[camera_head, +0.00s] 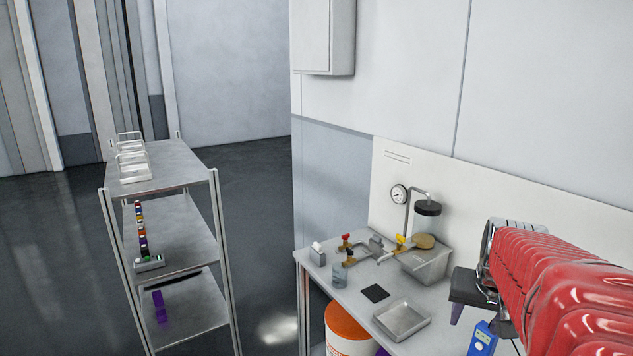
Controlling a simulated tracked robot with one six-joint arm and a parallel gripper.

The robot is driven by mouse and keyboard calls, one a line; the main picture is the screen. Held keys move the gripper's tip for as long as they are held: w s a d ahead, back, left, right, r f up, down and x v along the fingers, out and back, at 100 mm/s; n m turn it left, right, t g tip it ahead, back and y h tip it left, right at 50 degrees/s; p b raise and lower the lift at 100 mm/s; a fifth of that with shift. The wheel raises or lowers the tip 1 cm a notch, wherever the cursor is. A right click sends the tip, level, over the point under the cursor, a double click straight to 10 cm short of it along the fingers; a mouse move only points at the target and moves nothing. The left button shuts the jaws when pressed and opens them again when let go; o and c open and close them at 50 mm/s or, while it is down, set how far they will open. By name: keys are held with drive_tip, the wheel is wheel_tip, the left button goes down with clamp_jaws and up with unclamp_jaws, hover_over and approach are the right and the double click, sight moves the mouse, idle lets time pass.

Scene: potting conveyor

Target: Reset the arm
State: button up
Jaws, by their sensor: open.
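My arm (565,295), in a red ribbed sleeve, reaches in from the right edge of the camera_head view. My gripper (484,318) is at its end, over the right part of the metal bench (346,298). It is a dark block with short fingers pointing down, and it is open. A blue device with a pale face (482,338) shows just below the gripper, between the fingers as seen from here. I cannot tell whether they touch. The arm hides the right end of the bench.
An orange-topped bucket (347,328) stands below. A shelf rack (160,165) stands left; floor between is clear.

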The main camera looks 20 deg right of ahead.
drive_tip(key=s+a+n+t+y, duration=0.1)
drive_tip(key=a+n, duration=0.3)
drive_tip(key=a, duration=1.1)
drive_tip(key=s+a+n+y, duration=0.2)
drive_tip(key=s+a+n, duration=0.2)
drive_tip(key=a, duration=1.2)
drive_tip(key=shift+a+f+t, duration=0.15)
drive_tip(key=shift+f+t, duration=0.15)
drive_tip(key=shift+t, duration=0.1)
